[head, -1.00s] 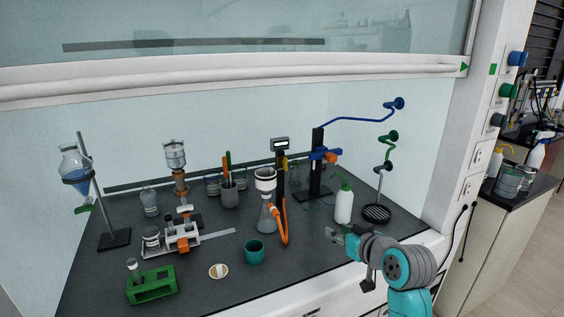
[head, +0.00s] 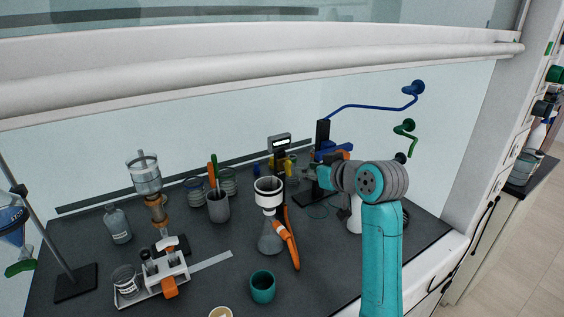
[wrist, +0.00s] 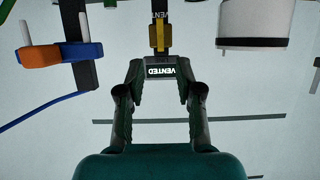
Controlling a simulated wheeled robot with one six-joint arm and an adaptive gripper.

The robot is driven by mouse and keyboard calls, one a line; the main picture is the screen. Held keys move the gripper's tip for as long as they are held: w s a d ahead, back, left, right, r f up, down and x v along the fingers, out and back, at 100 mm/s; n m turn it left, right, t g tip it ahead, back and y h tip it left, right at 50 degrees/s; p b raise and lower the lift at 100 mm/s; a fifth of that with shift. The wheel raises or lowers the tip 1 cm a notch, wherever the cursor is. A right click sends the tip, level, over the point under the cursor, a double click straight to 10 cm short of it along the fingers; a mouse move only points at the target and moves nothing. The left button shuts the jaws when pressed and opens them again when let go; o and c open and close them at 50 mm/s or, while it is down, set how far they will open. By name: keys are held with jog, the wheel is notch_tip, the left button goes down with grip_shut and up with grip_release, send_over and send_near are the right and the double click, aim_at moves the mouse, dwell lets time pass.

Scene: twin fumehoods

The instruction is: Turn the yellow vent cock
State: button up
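The yellow vent cock (wrist: 159,38) shows in the wrist view on a dark stem, just beyond the lit display (wrist: 160,72), which reads "VENTED". In the head view its yellow part (head: 290,164) is small, below the display box (head: 279,142). My gripper (wrist: 159,68) is open and empty, its two fingers apart. In the wrist view the display shows between the fingertips and the cock lies past them; I cannot tell the exact gap. In the head view my gripper (head: 314,174) is right of the cock, partly hidden by my wrist.
A blue clamp with an orange knob (wrist: 40,55) on a dark post is left in the wrist view. A white funnel (wrist: 252,24) is at right. In the head view, a flask (head: 270,238) with an orange hose and a teal cup (head: 262,287) stand in front.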

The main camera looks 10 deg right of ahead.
aim_at(290, 167)
jog(key=x, duration=1)
jog(key=shift+w+a+f, duration=0.1)
jog(key=shift+w+f, duration=0.05)
jog(key=shift+w, duration=0.1)
grip_shut()
